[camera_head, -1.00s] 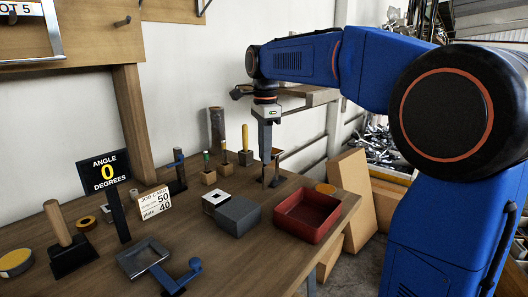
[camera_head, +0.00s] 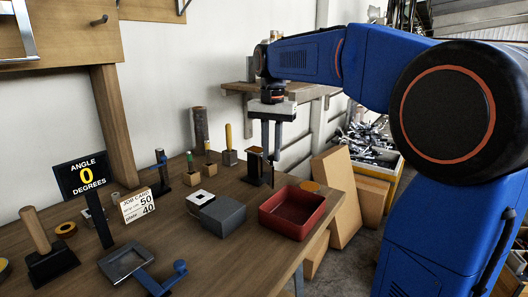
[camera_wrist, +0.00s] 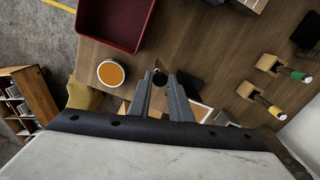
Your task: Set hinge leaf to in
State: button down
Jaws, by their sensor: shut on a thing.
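My gripper (camera_head: 271,147) hangs nearly straight down over the far right of the bench. Its fingers are shut on a small dark thin thing (camera_head: 272,177), which points down below the tips. In the wrist view, the gripper (camera_wrist: 161,74) shows a dark bit between the tips. An orange-topped dark stand (camera_head: 255,152) is just left of the fingers in the head view; I cannot tell whether it touches them. No hinge leaf can be identified with certainty. A grey frame (camera_head: 124,262) with a blue lever (camera_head: 165,280) lies at the front left.
A red tray (camera_head: 294,211) is at the bench's right edge, near an orange-topped round thing (camera_head: 310,186). A grey box (camera_head: 222,216) and small wooden blocks with coloured handles (camera_head: 228,156) stand left of the gripper. Cardboard boxes (camera_head: 334,190) stand beyond the edge.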

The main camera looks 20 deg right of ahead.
jog(key=shift+w+d+n, duration=0.25)
jog(key=shift+d+n, duration=0.45)
jog(key=shift+n, duration=0.3)
jog(key=shift+w+d+n, duration=0.25)
jog(key=shift+d+n, duration=0.45)
jog(key=shift+n, duration=0.3)
jog(key=shift+w+d+n, duration=0.25)
jog(key=shift+d+n, duration=0.45)
jog(key=shift+n, duration=0.3)
jog(key=c, duration=1.6)
grip_release()
jog(key=shift+r, duration=0.1)
notch_tip(320, 180, up, 17)
jog(key=shift+r, duration=0.15)
